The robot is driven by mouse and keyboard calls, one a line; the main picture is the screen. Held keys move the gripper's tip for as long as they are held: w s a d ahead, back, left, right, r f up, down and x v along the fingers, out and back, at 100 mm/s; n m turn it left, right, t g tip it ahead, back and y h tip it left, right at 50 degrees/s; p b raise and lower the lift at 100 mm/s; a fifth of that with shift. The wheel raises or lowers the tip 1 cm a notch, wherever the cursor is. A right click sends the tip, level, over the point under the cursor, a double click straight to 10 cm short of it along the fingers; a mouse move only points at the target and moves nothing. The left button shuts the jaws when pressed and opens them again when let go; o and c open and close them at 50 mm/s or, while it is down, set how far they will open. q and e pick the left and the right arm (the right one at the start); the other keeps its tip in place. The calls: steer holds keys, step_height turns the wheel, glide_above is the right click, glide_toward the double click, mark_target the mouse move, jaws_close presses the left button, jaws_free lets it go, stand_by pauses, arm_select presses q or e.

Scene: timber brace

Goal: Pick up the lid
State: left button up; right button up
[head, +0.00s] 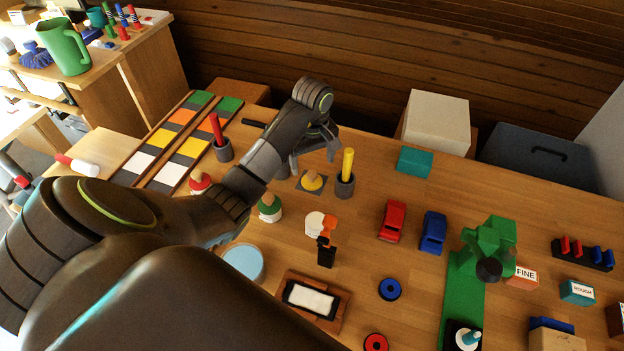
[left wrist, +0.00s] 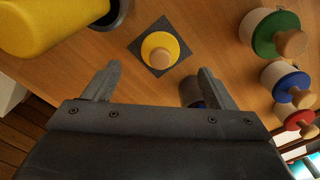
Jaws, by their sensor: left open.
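The yellow lid (head: 313,180) with a wooden knob lies on a dark square pad (head: 302,187) on the wooden table. In the left wrist view the lid (left wrist: 158,48) sits on its pad (left wrist: 140,44) just beyond the fingertips, roughly centred between them. My left gripper (head: 312,164) is open and empty, above and slightly behind the lid; it also shows in the left wrist view (left wrist: 158,78). The fingers are apart from the lid. My right gripper is not in view.
A yellow stick (head: 347,163) stands in a dark cup (head: 344,187) close right of the lid. Jars with green (head: 270,212) and red (head: 199,185) lids stand to the left. A white round thing (head: 315,222) and an orange-black tool (head: 327,243) are in front.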

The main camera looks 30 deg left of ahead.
mark_target(312, 174)
arm_select(q)
steer(key=shift+a+f, duration=0.1)
steer(key=shift+f, duration=2.9)
steer(key=shift+c, duration=0.5)
steer(key=c, duration=1)
